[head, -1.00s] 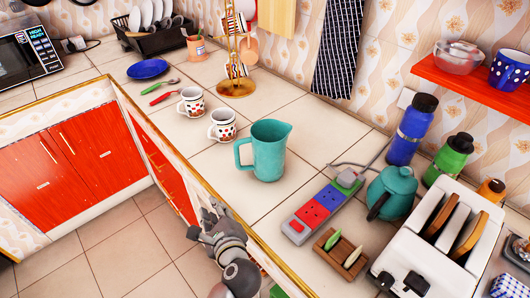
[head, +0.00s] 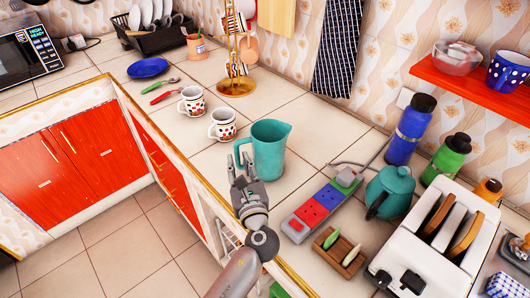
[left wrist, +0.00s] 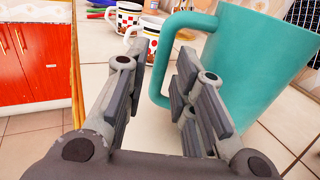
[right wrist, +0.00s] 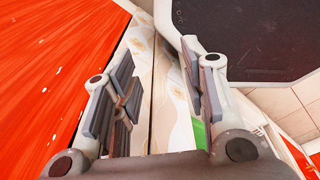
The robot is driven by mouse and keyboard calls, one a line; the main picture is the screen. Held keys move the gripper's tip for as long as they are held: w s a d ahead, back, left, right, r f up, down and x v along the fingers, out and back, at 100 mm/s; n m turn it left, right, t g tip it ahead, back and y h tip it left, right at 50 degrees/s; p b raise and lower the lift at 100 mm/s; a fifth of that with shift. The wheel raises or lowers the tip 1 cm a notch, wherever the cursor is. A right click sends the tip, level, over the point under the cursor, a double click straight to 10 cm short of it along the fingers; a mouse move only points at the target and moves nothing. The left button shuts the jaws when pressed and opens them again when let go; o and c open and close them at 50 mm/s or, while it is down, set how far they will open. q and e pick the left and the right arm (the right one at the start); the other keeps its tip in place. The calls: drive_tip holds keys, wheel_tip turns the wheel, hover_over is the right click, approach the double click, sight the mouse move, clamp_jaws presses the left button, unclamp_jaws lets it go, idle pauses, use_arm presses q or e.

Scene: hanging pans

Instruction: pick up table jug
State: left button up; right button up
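The teal jug (head: 269,150) stands upright on the tiled counter, its handle on the left side. My left gripper (head: 241,168) is at the counter's front edge, close to the handle side of the jug. In the left wrist view, the left gripper (left wrist: 155,85) is open, with the jug (left wrist: 255,60) large at the right and its handle just beyond the fingers, partly hidden by the right finger. I cannot tell whether they touch. My right gripper (right wrist: 155,90) is open and empty in its own wrist view; it is not seen in the head view.
Two patterned mugs (head: 223,124) stand left of the jug. A power strip (head: 318,207), a teal teapot (head: 389,193) and a white toaster (head: 425,245) are to its right. A gold stand (head: 236,88) is behind. Red cabinet doors (right wrist: 45,70) show beside my right gripper.

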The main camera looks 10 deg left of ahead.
sight(238, 156)
use_arm(q)
drive_tip(key=p+x, duration=0.1)
drive_tip(key=x, duration=0.2)
drive_tip(key=shift+w+r, duration=0.1)
drive_tip(key=shift+w, duration=0.3)
drive_tip(key=shift+w+a, duration=0.25)
drive_tip(key=shift+w, duration=0.15)
drive_tip(key=shift+s, duration=0.1)
clamp_jaws()
